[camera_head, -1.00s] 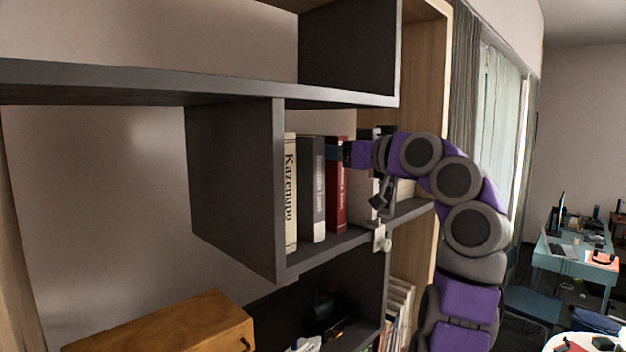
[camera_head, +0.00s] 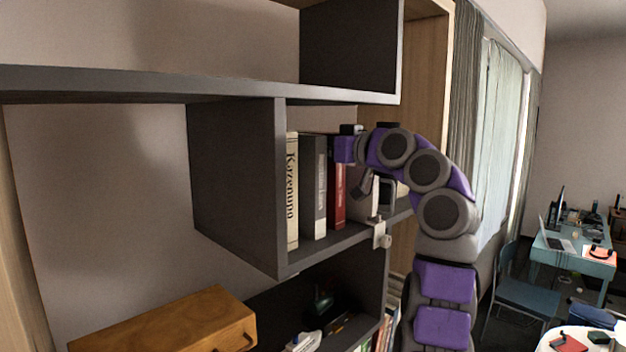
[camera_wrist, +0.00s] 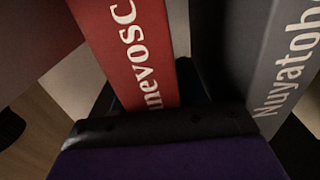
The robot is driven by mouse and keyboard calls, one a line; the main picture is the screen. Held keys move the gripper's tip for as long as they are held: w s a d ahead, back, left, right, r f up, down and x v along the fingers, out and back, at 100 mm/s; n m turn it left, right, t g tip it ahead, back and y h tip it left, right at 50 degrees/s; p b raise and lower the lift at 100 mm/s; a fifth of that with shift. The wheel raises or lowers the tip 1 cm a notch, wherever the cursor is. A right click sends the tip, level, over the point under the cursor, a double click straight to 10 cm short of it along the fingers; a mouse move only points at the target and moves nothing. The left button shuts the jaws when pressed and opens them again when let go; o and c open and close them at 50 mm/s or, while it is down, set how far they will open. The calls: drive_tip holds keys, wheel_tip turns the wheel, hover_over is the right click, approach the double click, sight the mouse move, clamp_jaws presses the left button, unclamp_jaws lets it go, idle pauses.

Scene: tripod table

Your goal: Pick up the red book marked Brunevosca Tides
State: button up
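The red book (camera_head: 338,203) stands upright on the dark shelf, its upper part hidden behind my gripper (camera_head: 343,150). In the wrist view the red spine (camera_wrist: 132,50) fills the upper middle, with white letters "nevosc" readable. My gripper (camera_wrist: 150,104) is at the bottom of that view, at the red spine. A grey book (camera_wrist: 250,60) with pale letters "Nuyatob" stands to the right in the wrist view.
A cream book (camera_head: 292,190) and a dark grey book (camera_head: 313,188) stand left of the red one. A dark shelf wall (camera_head: 240,185) closes the compartment's left side. A small pale fixture (camera_head: 379,234) sits on the shelf's front edge. A wooden box (camera_head: 165,325) is lower left.

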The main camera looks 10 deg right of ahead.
drive_tip(key=shift+w+d, duration=0.15)
drive_tip(key=shift+d, duration=0.6)
drive_tip(key=shift+c, duration=1.4)
drive_tip(key=shift+d, duration=0.2)
drive_tip(key=shift+c, duration=0.9)
clamp_jaws()
drive_tip(key=shift+a, duration=0.55)
drive_tip(key=shift+d, duration=0.2)
